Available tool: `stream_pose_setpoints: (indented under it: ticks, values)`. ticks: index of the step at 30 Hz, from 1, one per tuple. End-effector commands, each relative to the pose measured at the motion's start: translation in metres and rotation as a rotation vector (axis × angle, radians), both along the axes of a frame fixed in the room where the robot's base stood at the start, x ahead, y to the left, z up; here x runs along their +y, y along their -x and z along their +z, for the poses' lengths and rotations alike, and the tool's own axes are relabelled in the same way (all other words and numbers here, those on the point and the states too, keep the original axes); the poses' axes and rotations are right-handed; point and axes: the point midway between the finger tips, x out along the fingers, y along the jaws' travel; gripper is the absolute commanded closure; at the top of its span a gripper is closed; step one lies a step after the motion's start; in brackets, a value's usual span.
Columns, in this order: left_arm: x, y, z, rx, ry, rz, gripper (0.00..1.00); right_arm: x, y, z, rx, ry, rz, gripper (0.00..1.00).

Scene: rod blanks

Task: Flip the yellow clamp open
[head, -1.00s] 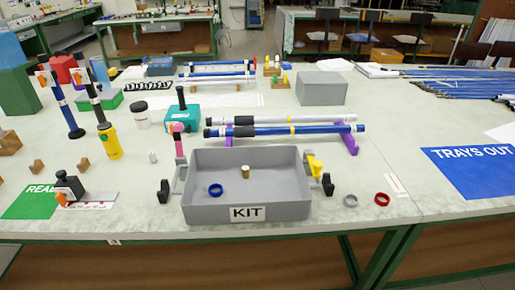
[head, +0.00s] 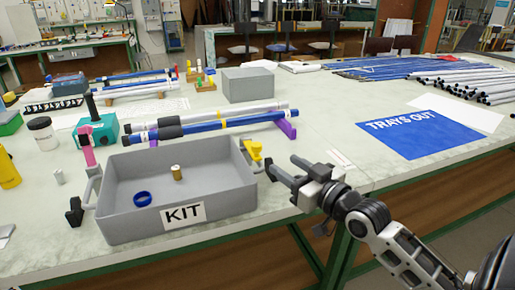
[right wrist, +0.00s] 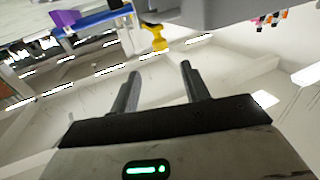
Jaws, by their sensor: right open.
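The yellow clamp (head: 253,149) sits at the right end of the grey KIT tray (head: 115,225), by the tray's rim. It also shows in the right wrist view (right wrist: 158,38), ahead of the fingers. A pink clamp (head: 87,150) stands upright at the tray's left end. My right gripper (head: 283,166) is open and empty, just right of the tray, with its fingers pointing toward the yellow clamp. In the right wrist view its two fingers (right wrist: 160,72) are apart, with a gap between them and the clamp. My left gripper is out of view.
A blue ring (head: 142,198) and a small brass piece (head: 177,172) lie in the tray. Blue and white rods (head: 225,122) rest on purple supports behind it. The blue TRAYS OUT mat (head: 430,130) lies on the right. The table's front edge runs below my gripper.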

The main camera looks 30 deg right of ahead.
Motion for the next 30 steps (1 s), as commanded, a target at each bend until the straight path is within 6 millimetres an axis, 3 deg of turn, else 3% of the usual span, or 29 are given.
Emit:
stream_pose_setpoints:
  ticks: [9,15,21,30]
  values:
    - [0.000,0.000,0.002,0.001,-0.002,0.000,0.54,0.006,-0.066,0.002,-0.002,-0.001,0.000,0.54]
    - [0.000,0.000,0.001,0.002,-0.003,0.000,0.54,0.008,-0.098,0.000,-0.001,-0.001,0.000,0.54]
    - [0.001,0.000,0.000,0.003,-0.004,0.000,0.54,0.009,-0.112,0.000,0.001,0.000,0.001,0.54]
    - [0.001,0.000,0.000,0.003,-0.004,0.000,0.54,0.010,-0.114,-0.001,0.002,0.000,0.001,0.57]
